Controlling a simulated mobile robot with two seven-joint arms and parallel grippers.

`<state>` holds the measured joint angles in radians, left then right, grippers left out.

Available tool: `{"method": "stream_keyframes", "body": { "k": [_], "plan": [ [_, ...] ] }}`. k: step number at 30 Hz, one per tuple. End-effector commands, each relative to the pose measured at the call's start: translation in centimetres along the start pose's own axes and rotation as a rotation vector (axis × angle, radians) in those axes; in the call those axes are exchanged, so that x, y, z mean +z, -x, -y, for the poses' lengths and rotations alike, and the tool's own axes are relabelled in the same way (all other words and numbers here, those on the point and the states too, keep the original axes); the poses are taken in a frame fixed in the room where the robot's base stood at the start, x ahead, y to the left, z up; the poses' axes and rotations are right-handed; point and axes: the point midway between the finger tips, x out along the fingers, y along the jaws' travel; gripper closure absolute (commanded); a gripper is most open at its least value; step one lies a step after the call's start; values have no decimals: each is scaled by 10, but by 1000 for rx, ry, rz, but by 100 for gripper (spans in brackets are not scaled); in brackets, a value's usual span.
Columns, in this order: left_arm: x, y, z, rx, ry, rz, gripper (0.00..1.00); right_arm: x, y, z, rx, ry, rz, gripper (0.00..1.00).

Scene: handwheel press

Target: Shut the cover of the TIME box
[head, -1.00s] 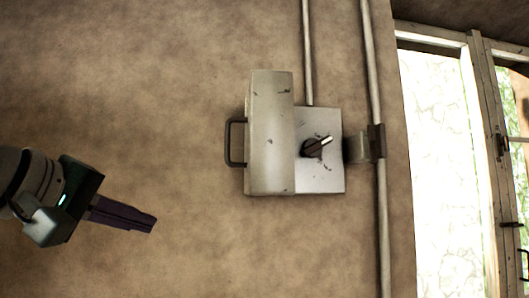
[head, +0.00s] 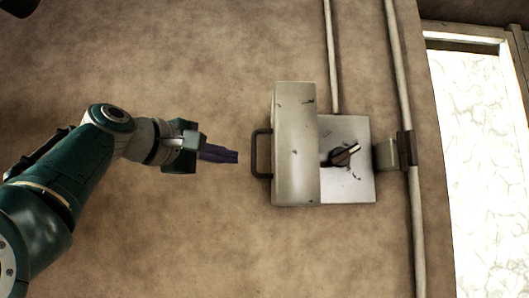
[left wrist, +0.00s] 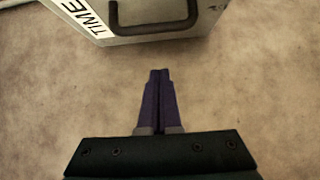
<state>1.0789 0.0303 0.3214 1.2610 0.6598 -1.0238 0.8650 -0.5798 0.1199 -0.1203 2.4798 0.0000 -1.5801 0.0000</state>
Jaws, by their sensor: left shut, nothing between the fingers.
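The TIME box (head: 347,190) is mounted on the wall, with its pale face and a dark rotary knob (head: 344,155) in sight. Its cover (head: 295,150) stands open, swung out at the left side of the box. A dark handle (head: 262,154) sticks out from the cover's left side. In the left wrist view the cover's outer face (left wrist: 133,36) shows at the top, with the TIME label (left wrist: 84,16) and the handle (left wrist: 157,26). My left gripper (head: 237,156) is shut and empty, its fingertips just left of the handle, apparently not touching it. The right gripper is out of view.
A bright window (head: 470,160) is at the far right. The wall (head: 200,230) left of and below the cover is bare.

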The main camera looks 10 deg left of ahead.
Motion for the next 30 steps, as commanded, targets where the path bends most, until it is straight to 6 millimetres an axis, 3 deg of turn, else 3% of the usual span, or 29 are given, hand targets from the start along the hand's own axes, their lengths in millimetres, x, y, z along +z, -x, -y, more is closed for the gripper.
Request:
{"method": "stream_keyframes", "body": {
  "k": [2, 15, 30],
  "plan": [
    [1, -8, -1, -2, 1, 2, 100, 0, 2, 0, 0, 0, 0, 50],
    [36, 4, 1, 0, -2, 1, 100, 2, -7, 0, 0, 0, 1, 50],
    [38, 6, 0, -1, 0, -3, 100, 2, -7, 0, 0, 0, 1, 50]
  ]
}}
